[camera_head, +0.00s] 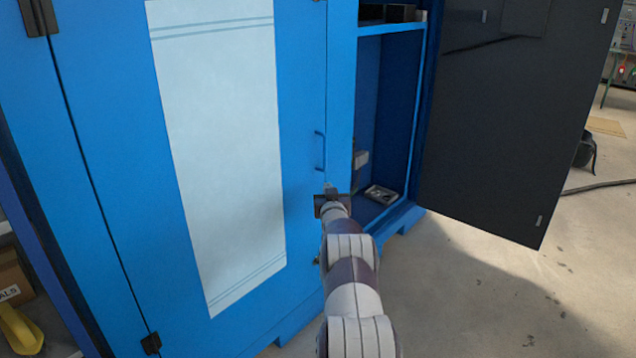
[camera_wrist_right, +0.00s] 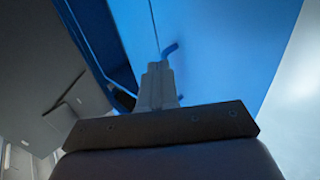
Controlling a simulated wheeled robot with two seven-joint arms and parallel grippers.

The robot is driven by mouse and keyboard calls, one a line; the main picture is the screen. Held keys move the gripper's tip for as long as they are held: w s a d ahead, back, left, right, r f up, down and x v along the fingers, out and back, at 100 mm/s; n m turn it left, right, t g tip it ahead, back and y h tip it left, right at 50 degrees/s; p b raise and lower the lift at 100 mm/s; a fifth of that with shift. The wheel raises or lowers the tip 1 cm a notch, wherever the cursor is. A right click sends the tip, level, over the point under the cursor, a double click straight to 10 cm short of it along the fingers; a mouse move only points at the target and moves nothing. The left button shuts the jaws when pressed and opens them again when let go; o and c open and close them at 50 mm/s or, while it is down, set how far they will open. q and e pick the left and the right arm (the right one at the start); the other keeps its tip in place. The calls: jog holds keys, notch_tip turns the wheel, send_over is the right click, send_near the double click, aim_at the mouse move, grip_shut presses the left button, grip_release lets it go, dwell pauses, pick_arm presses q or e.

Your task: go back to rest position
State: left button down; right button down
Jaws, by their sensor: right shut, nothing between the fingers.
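My right gripper (camera_head: 331,188) is in front of the blue cabinet (camera_head: 110,130), near the edge between its closed left door and its open right part. In the right wrist view my right gripper (camera_wrist_right: 158,68) has its fingers together, with nothing between them. A blue handle (camera_head: 319,151) of the closed door is just above the gripper in the head view. The handle also shows in the right wrist view (camera_wrist_right: 170,49), close beyond the fingertips; I cannot tell whether they touch. My left gripper is not in view.
The dark inner side of the open right door (camera_head: 510,110) stands out to the right. A small grey item (camera_head: 381,194) lies on the cabinet's bottom. At lower left, a shelf holds a cardboard box (camera_head: 14,278) and a yellow thing (camera_head: 20,330). The floor (camera_head: 480,290) at lower right is clear.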

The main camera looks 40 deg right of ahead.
jog(key=s+p, duration=0.1)
jog(key=s, duration=0.5)
jog(key=shift+s+d, duration=0.2)
jog(key=shift+d, duration=0.05)
